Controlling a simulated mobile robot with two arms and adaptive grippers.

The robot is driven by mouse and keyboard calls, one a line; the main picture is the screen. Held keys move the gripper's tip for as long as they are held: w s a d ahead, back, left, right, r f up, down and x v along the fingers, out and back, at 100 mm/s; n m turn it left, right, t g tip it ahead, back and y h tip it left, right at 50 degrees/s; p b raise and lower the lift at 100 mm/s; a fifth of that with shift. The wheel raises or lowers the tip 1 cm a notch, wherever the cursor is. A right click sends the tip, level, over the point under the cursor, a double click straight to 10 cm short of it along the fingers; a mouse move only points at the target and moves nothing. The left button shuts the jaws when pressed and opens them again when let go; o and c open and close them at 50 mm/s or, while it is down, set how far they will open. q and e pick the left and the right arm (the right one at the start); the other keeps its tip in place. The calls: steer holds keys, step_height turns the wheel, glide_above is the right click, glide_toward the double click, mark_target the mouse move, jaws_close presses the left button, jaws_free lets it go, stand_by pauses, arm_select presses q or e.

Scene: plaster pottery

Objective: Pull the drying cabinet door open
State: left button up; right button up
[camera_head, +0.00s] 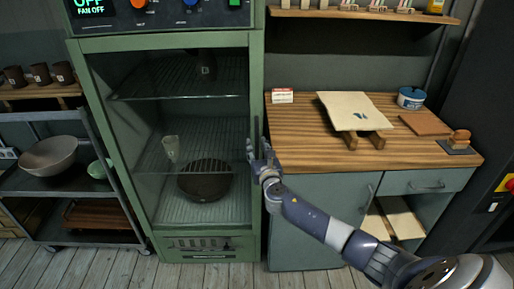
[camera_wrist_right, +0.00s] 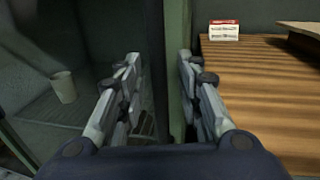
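The green drying cabinet (camera_head: 258,75) stands at left centre in the head view. Its front shows a glass pane (camera_head: 120,125) in a green frame, and the door looks closed. My right gripper (camera_head: 259,152) is at the right edge of the door, about mid-height. In the right wrist view its two fingers (camera_wrist_right: 160,68) are spread apart, with the green cabinet edge (camera_wrist_right: 178,40) showing between and beyond them. Contact cannot be told. My left gripper is not in view.
Inside are wire shelves, a pale cup (camera_head: 171,147) and a dark bowl (camera_head: 205,180). To the right is a wooden-topped workbench (camera_head: 300,150) with a board (camera_head: 352,108) and a blue tub (camera_head: 411,97). A cart (camera_head: 60,182) with bowls stands left. The floor in front is clear.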

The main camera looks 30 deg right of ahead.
steer(key=shift+w+d, duration=0.1)
steer(key=shift+w, duration=0.2)
jaws_close()
